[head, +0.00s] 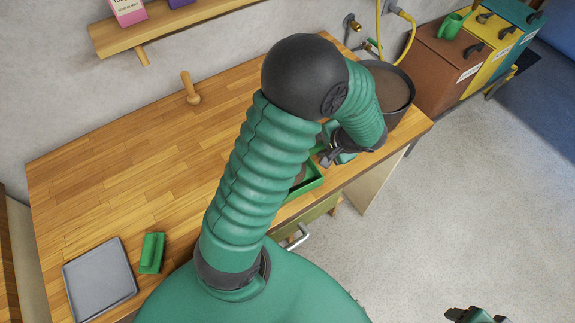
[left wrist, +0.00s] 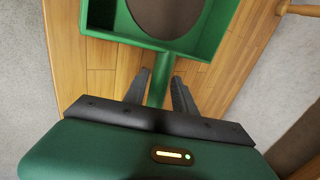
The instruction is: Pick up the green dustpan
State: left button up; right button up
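The green dustpan (head: 313,184) lies on the wooden workbench near its front edge, partly hidden behind my left arm in the head view. In the left wrist view its pan (left wrist: 120,30) is at the top, with a brown round thing in it, and its handle points toward my gripper. My left gripper (left wrist: 160,80) is open, with its two fingers on either side of the handle. A small gap shows on the left side of the handle. My right gripper (head: 476,314) is at the bottom right, over the floor and cut off by the picture edge.
On the wooden workbench (head: 120,170) are a grey tray (head: 100,280), a small green block-like thing (head: 152,252) and a wooden peg (head: 190,88). A dark pot (head: 392,88) stands at the right end. Brown, yellow and teal bins (head: 440,65) stand beyond. The bench's middle is clear.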

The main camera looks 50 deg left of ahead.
pick_arm(q)
jog(key=shift+w+d+f, duration=0.1)
jog(key=shift+d, duration=0.05)
jog(key=shift+c, duration=0.7)
jog(key=shift+d, duration=0.1)
grip_shut()
jog(key=shift+r, duration=0.2)
